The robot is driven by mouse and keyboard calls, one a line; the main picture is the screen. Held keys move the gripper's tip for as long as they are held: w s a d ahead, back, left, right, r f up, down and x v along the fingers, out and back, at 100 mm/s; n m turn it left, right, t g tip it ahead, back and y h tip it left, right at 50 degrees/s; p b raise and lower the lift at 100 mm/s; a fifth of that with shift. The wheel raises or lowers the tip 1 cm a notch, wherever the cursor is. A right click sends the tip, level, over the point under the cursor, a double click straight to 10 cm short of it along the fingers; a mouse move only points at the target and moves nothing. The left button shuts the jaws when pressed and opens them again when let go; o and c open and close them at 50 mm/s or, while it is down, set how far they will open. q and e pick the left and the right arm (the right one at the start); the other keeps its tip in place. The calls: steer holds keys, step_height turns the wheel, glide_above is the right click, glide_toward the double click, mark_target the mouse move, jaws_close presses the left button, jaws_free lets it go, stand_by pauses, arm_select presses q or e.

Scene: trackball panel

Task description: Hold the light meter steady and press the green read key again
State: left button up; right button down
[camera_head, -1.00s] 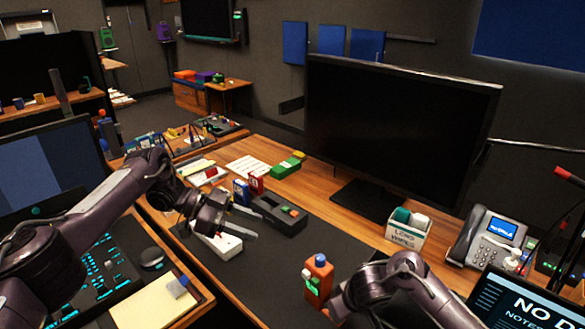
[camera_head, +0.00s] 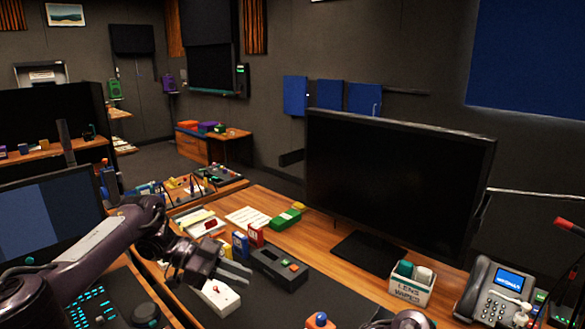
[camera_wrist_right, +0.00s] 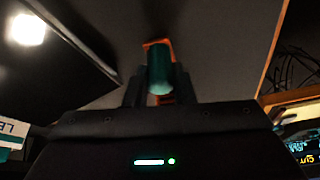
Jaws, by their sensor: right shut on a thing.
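The light meter is an orange block with a blue dome (camera_head: 320,320) on top, mostly cut off by the bottom edge of the head view. In the right wrist view its orange body (camera_wrist_right: 160,43) shows behind a dark teal cylinder, between the fingers of my right gripper (camera_wrist_right: 160,78). The right gripper is shut on the meter. In the head view only the top of my right arm shows at the bottom edge. The green read key is out of sight in the head view now. My left gripper (camera_head: 243,274) is empty, its fingers apart, left of the meter.
A white box with a red button (camera_head: 220,298) lies just below my left gripper. A monitor (camera_head: 395,185), lens wipes box (camera_head: 411,288) and phone (camera_head: 493,292) stand behind and right.

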arm_select(q)
jaws_close()
stand_by(1.4)
